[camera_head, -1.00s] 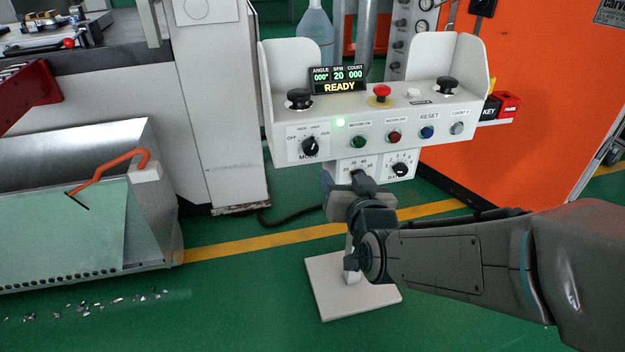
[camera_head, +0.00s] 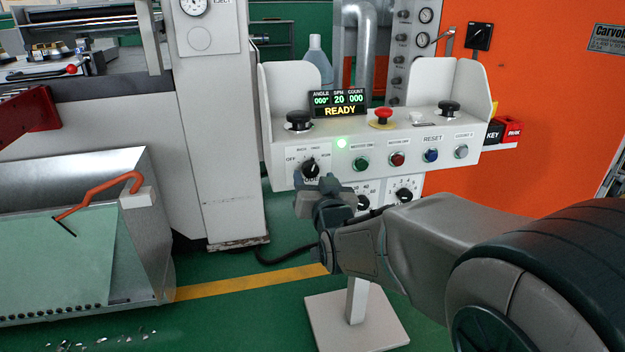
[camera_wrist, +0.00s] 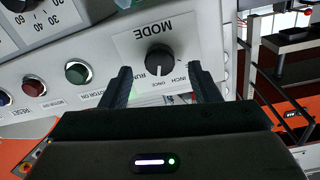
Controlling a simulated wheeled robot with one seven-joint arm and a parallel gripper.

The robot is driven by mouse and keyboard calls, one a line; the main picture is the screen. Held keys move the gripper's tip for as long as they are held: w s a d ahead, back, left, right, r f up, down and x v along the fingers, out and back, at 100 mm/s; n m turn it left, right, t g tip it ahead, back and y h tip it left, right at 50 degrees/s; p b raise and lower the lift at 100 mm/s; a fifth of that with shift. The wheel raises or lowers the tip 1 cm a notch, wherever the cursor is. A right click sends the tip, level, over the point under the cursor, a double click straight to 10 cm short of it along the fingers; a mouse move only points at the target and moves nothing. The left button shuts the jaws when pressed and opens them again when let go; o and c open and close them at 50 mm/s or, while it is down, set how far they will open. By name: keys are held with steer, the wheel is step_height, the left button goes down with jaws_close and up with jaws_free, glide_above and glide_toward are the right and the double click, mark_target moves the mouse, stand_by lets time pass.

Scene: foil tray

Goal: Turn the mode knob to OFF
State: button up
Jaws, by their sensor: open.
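The black mode knob (camera_head: 311,168) is at the left of the white control box's front panel, with OFF at its left. In the wrist view the mode knob (camera_wrist: 159,58) appears upside down, and its white mark points about toward ONCE. My gripper (camera_head: 313,183) is just below and in front of the knob. In the wrist view my gripper (camera_wrist: 160,72) is open, one finger on each side of the knob's line; I cannot tell whether they touch it. OFF is not readable in the wrist view.
The control box (camera_head: 470,135) stands on a pedestal with a white base (camera_head: 325,335). Green (camera_head: 361,163), red (camera_head: 397,158) and blue (camera_head: 431,155) buttons lie to the right. A red mushroom button (camera_head: 383,114) is on top. A lower dial (camera_head: 404,195) sits below. The display (camera_head: 338,103) reads READY.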

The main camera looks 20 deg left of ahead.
mark_target(311, 171)
steer(key=shift+x, duration=1.55)
steer(key=c, duration=1)
